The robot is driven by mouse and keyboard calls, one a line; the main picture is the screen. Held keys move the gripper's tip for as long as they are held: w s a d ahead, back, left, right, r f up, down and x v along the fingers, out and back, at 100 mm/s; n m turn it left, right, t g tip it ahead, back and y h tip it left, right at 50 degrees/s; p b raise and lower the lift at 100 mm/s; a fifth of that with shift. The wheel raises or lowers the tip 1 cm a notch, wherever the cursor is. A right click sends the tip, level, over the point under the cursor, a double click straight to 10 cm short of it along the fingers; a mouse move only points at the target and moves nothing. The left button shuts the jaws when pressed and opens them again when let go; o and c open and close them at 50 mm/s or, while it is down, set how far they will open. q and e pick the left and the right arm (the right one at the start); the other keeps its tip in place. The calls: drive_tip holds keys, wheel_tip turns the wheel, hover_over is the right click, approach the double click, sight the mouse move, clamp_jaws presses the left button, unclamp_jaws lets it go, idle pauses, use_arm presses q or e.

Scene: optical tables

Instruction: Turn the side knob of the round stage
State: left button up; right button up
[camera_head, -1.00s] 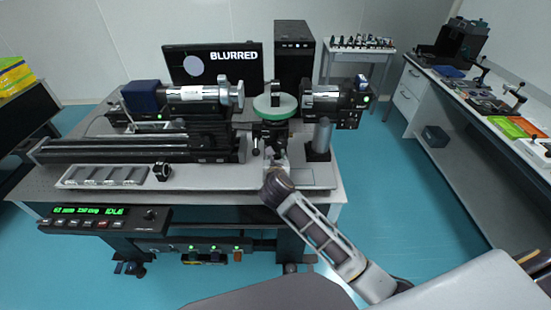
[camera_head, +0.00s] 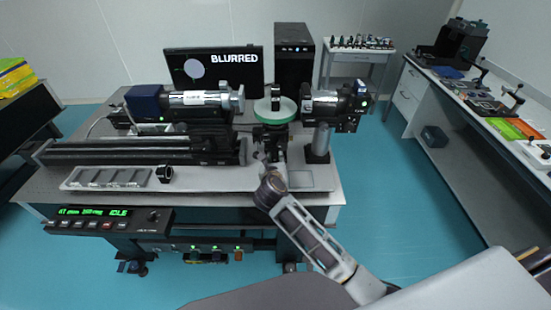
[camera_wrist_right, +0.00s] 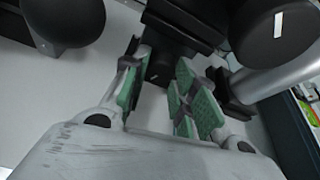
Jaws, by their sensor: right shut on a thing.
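The round stage has a green disc top (camera_head: 268,112) with a small dark ring mount (camera_head: 275,91) standing on it. It sits between the two optical barrels on the table. My right gripper (camera_head: 266,156) is low at the front of the stage. In the right wrist view, its green-padded fingers (camera_wrist_right: 160,92) are shut on the dark side knob (camera_wrist_right: 160,68), which lies between them under the stage body. The knob is mostly hidden by the gripper in the head view. My left gripper is not in view.
A silver barrel (camera_head: 200,99) stands left of the stage and a dark camera unit (camera_head: 333,104) on a post stands right. A slotted tray (camera_head: 105,184) and a small black ring (camera_head: 165,173) lie at the front left.

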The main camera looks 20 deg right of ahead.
drive_tip(key=shift+a+n+h+p, duration=0.1)
drive_tip(key=shift+n+h+p, duration=0.5)
drive_tip(key=shift+n+p, duration=0.35)
drive_tip(key=shift+n+h+p, duration=0.6)
drive_tip(key=shift+n+h, duration=0.1)
drive_tip(key=shift+n, duration=0.25)
drive_tip(key=shift+f, duration=0.1)
drive_tip(key=o, duration=1)
drive_tip(key=shift+a, duration=0.1)
drive_tip(key=shift+v, duration=3.75)
